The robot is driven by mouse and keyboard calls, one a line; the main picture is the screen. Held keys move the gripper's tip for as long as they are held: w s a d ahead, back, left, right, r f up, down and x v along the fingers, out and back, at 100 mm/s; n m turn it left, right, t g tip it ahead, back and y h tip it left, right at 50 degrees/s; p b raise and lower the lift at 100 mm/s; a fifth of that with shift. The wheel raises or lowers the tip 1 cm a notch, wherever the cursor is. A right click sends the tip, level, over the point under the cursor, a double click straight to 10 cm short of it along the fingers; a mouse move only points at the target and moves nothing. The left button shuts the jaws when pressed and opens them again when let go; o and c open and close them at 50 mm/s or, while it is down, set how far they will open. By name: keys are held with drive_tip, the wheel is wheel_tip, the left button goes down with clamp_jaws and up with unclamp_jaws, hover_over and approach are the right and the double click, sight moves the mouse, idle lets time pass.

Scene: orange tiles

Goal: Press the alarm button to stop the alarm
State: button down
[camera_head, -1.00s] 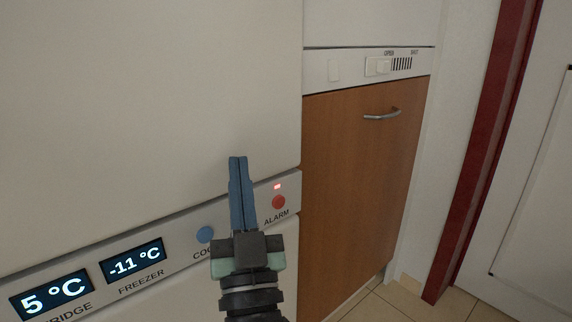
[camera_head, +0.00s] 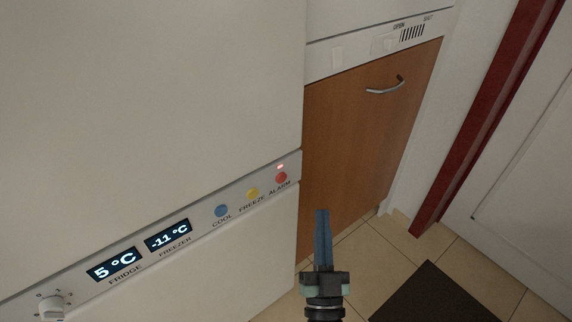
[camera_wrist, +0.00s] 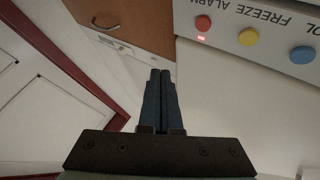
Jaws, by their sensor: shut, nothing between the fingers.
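The red alarm button (camera_head: 281,178) sits at the right end of the white fridge control panel (camera_head: 205,229), above the word ALARM. A small red light (camera_head: 280,167) glows just above it. The button also shows in the wrist view (camera_wrist: 203,23), upside down, near the top and apart from the fingers. My gripper (camera_head: 322,212) is shut and empty, with blue fingers together. In the head view it appears below and right of the button, over the gap beside the fridge and the floor. In the wrist view its fingertips (camera_wrist: 160,72) do not touch anything.
A yellow FREEZE button (camera_head: 252,193) and a blue COOL button (camera_head: 221,211) sit left of the alarm button. A knob (camera_head: 50,307) is at the far left. A wooden cabinet door (camera_head: 350,150) with a metal handle (camera_head: 385,86) stands to the right. A dark mat (camera_head: 432,296) lies on the tiles.

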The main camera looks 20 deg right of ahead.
idle(0.3)
drive_tip(key=b, duration=0.4)
approach(281, 178)
drive_tip(key=w+d+r, duration=0.3)
drive_tip(key=w, duration=0.1)
drive_tip(key=shift+w+d, duration=0.2)
drive_tip(key=shift+d, duration=0.15)
idle(1.5)
drive_tip(key=shift+w+a, duration=0.1)
drive_tip(key=shift+w, duration=0.25)
drive_tip(key=shift+w+a+b, duration=0.15)
drive_tip(key=shift+w+b, duration=0.2)
drive_tip(key=shift+b, duration=0.1)
idle(0.4)
drive_tip(key=shift+s, duration=0.1)
drive_tip(key=shift+s+d, duration=0.3)
drive_tip(key=shift+s, duration=0.35)
